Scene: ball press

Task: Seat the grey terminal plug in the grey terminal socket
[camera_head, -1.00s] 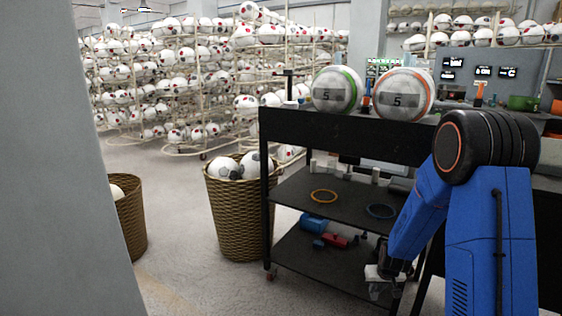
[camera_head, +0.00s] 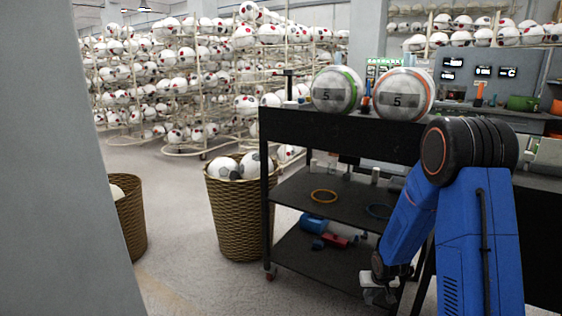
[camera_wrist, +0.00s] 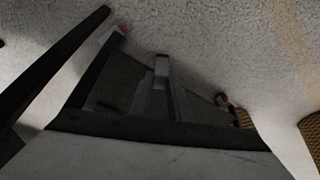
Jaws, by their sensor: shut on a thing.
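My gripper (camera_head: 378,292) hangs low in the head view, at the front right of the black cart's lower shelf. In the wrist view my gripper (camera_wrist: 162,88) has its fingers close together, shut on a small light grey block, which looks like the grey terminal plug (camera_wrist: 162,66). Only the block's end shows between the fingertips, and the rest is hidden. I cannot make out the grey terminal socket in either view.
The black cart (camera_head: 330,128) carries two balls on top, an orange ring (camera_head: 323,196) on its middle shelf, and blue and red parts (camera_head: 334,240) below. A wicker basket (camera_head: 238,215) stands left of it. Clear floor (camera_head: 180,215) lies between the baskets.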

